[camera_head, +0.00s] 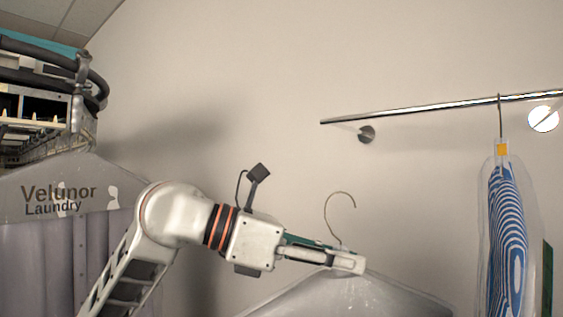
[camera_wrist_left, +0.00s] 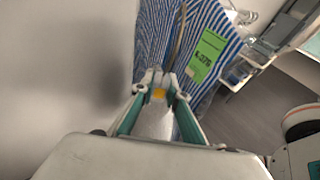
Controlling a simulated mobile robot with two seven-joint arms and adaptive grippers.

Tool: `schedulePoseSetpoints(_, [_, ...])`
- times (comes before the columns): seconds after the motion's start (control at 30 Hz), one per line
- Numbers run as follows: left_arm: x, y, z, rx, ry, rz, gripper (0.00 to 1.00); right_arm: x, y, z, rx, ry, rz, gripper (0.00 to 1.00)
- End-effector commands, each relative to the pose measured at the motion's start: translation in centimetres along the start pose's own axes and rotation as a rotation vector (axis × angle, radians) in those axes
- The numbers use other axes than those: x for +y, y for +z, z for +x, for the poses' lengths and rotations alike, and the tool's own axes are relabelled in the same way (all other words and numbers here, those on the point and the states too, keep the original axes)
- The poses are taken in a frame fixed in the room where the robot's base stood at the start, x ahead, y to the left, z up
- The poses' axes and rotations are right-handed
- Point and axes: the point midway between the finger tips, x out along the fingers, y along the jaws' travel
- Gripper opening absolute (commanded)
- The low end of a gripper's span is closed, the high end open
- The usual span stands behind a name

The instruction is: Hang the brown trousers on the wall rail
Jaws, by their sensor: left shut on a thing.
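My left gripper (camera_head: 347,261) is shut on the neck of a hanger (camera_head: 341,215) in the head view. The hanger's wire hook stands up above the fingers, below and apart from the wall rail (camera_head: 430,109). A grey, see-through cover (camera_head: 350,296) slopes down from both sides of the neck. The brown trousers cannot be made out; the lower part of the held garment is out of the frame. In the left wrist view the fingertips (camera_wrist_left: 160,88) close around the neck, beside a yellow spot. My right gripper is not in view.
A blue-and-white striped garment (camera_head: 507,230) in a clear cover hangs at the rail's right; its green tag (camera_wrist_left: 207,55) shows in the wrist view. The rail's left stretch is bare. A covered garment marked Velunor Laundry (camera_head: 60,195) hangs at a machine on the left.

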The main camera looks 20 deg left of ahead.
Motion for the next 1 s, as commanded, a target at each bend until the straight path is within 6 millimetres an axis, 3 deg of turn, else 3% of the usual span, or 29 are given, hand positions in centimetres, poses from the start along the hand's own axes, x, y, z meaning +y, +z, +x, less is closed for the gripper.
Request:
schedulePoseSetpoints(0.3, [-0.8, 5.1, -2.7, -0.008, 0.162, -0.04, 0.0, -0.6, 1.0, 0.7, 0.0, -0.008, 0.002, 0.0])
schedulePoseSetpoints(1.0, [-2.1, 12.9, -10.5, -0.009, 0.519, -0.154, 0.0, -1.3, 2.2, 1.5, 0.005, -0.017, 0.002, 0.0])
